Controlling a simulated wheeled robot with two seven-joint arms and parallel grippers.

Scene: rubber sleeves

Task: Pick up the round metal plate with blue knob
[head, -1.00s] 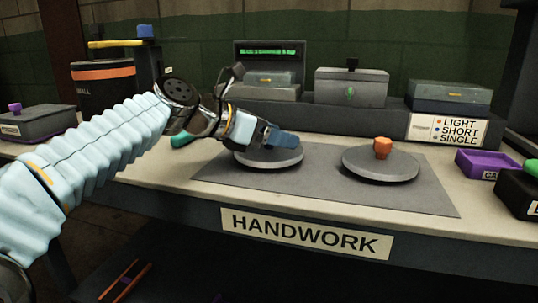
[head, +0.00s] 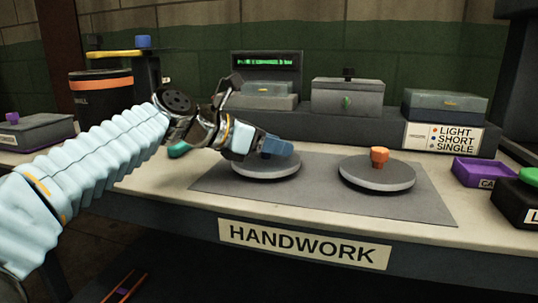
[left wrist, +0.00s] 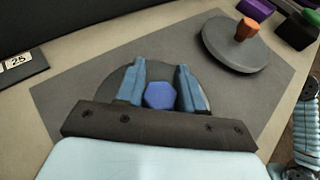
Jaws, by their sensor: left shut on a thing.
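The round grey metal plate (head: 262,172) lies on the left part of the grey mat in the head view. It also shows in the left wrist view (left wrist: 207,72), partly covered by my gripper. Its blue six-sided knob (left wrist: 160,96) sits between my blue fingers in the left wrist view; in the head view the fingers hide it. My left gripper (head: 278,147) reaches down over the plate from the left and is shut on the knob, as the left wrist view (left wrist: 161,88) shows. I see no gap under the plate. My right gripper is not in view.
A second round plate (head: 377,176) with an orange knob (head: 380,157) lies to the right on the grey mat (head: 318,196). Lidded grey boxes stand on a raised shelf behind. A purple tray (head: 482,173) is at the right. The mat's front is clear.

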